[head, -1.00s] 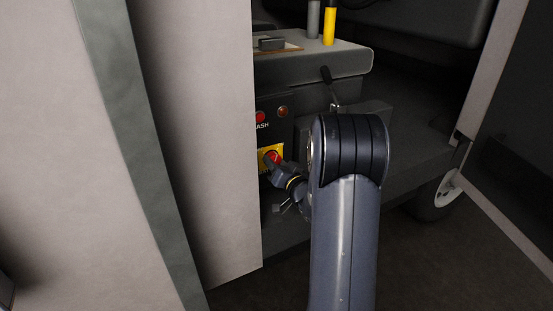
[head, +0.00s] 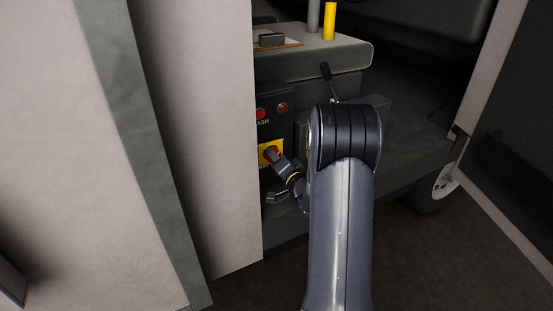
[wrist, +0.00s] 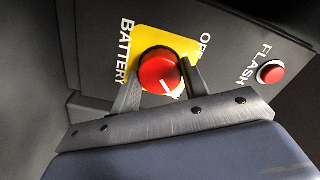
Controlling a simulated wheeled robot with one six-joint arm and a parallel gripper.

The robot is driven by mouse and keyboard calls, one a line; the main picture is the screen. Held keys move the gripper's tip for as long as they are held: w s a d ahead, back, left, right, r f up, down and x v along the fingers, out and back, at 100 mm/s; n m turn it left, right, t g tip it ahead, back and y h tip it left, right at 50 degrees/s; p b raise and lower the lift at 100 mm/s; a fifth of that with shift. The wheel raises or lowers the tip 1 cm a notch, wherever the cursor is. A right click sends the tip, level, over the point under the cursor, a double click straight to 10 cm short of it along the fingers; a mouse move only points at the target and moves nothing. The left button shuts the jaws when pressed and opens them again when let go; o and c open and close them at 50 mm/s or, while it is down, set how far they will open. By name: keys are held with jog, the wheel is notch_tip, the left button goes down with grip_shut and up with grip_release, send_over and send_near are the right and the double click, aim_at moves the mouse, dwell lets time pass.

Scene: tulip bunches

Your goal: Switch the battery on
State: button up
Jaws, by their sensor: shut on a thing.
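The battery switch is a round red knob (wrist: 158,72) with a white mark, on a yellow plate (wrist: 150,36) lettered BATTERY and OFF in the wrist view. My gripper (wrist: 160,80) is shut on the knob, one finger at each side of it. The white mark on the knob points to the lower right in the wrist view. In the head view my gripper (head: 275,157) is at the yellow plate (head: 264,148) and covers most of the knob.
A red FLASH button (wrist: 271,71) sits beside the switch on the same dark panel. A black-knobbed lever (head: 326,72) stands above, right of the panel. A pale panel (head: 205,140) stands close on the left. A yellow post (head: 329,22) stands at the top.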

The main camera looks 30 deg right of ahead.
jog(key=o, duration=1)
jog(key=shift+s, duration=0.1)
jog(key=s+p, duration=0.1)
jog(key=s, duration=0.9)
jog(key=shift+s+d, duration=0.2)
jog(key=shift+s, duration=0.1)
jog(key=w+b, duration=0.1)
jog(key=w, duration=1)
jog(key=shift+a, duration=0.2)
jog(key=shift+s, duration=0.1)
